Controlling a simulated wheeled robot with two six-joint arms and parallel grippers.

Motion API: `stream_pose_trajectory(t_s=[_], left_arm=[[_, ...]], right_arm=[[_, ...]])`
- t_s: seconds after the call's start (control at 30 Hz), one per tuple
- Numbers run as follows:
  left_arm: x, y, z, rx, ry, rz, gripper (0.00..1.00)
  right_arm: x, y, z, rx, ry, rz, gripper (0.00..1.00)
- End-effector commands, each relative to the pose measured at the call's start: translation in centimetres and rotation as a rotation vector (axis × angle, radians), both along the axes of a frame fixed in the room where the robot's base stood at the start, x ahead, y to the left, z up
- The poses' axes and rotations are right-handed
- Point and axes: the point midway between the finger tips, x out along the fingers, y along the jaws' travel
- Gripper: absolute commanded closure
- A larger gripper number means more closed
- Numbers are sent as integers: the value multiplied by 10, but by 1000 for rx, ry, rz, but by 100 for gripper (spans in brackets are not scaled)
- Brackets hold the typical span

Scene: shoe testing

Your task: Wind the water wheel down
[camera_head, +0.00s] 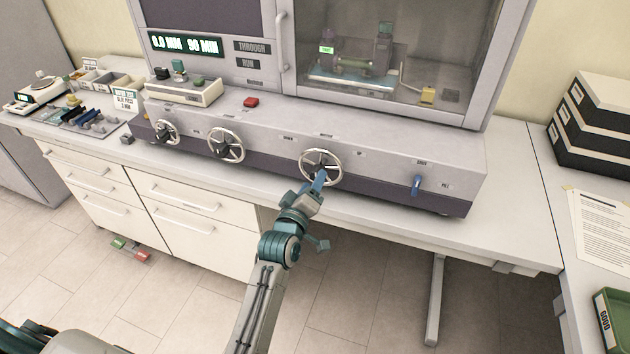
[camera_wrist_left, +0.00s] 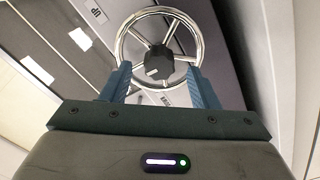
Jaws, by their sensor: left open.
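The water wheel (camera_head: 320,167) is a chrome handwheel with a dark hub, on the front of the grey machine below the glass chamber. My left gripper (camera_head: 318,182) is at its lower part, with blue fingers pointing at it. In the left wrist view the wheel (camera_wrist_left: 158,14) lies ahead, and the open fingers of the gripper (camera_wrist_left: 160,83) overlap the lower left and lower right of its rim. The dark hub (camera_wrist_left: 159,62) shows between the fingertips. I cannot tell whether the fingers touch the rim. Nothing is held. My right gripper is not in view.
Two more handwheels (camera_head: 226,146) (camera_head: 165,131) sit to the left on the same panel. A red button (camera_head: 251,102) is on the ledge above. The white bench edge (camera_head: 390,219) runs in front, below the panel.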

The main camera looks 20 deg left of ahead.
Motion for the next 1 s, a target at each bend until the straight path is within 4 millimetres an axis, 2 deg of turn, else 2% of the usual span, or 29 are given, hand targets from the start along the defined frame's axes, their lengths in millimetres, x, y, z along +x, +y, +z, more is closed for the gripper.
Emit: stream_pose_trajectory(t_s=[0.03,0.2,0.4,0.57,1.0], left_arm=[[-12,0,-5,-3,1,1,45],[-46,2,-4,-2,-1,1,45],[-71,2,-2,-2,-1,1,45],[-77,3,-1,-1,0,0,45],[-77,3,-1,0,1,0,45]], right_arm=[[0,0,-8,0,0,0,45],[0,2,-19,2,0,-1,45],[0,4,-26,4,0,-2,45],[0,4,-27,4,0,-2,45],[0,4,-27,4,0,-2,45]])
